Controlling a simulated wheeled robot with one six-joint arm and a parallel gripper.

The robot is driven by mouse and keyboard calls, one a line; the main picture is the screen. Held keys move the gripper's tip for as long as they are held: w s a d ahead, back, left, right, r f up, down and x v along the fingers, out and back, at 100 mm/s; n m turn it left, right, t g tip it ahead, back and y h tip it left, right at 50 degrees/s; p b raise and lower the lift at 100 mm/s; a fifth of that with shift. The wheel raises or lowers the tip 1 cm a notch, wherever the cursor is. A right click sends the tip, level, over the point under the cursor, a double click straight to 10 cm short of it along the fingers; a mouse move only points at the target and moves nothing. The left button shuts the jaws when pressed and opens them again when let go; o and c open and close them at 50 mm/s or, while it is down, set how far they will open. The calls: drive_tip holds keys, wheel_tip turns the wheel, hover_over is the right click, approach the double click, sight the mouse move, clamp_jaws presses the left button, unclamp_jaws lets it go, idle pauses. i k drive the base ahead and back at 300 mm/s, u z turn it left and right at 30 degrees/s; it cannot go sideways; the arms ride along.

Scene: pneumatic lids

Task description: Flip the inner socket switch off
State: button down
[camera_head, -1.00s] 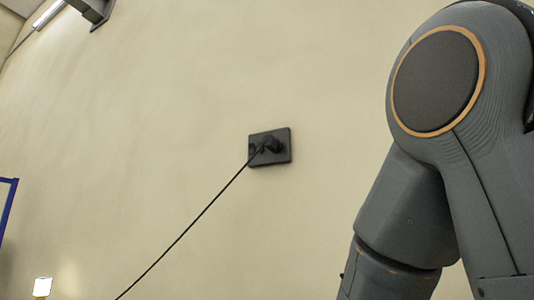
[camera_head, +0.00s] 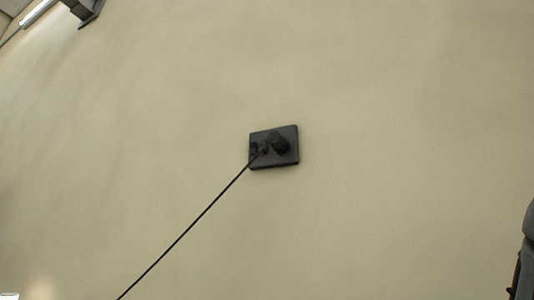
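The black socket plate (camera_head: 289,158) is fixed on the beige wall, near the middle of the head view. A black plug (camera_head: 279,143) sits in it, and a thin black cable (camera_head: 190,230) runs from it down to the left. A small dark switch-like part (camera_head: 254,148) shows at the plate's left side; its position is too small and dark to tell. My gripper is not in view. Only a sliver of my arm shows at the right edge, well apart from the socket.
The wall (camera_head: 400,100) around the socket is bare and clear. A light tube (camera_head: 38,12) and a dark bracket (camera_head: 86,10) are at the top left. A small pale object (camera_head: 9,297) is cut off at the bottom left corner.

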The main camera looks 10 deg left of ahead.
sight(263, 142)
drive_tip(key=u, duration=0.05)
drive_tip(key=k, duration=0.6)
drive_tip(key=u, duration=1.3)
drive_tip(key=i, duration=0.5)
drive_tip(key=z, duration=0.1)
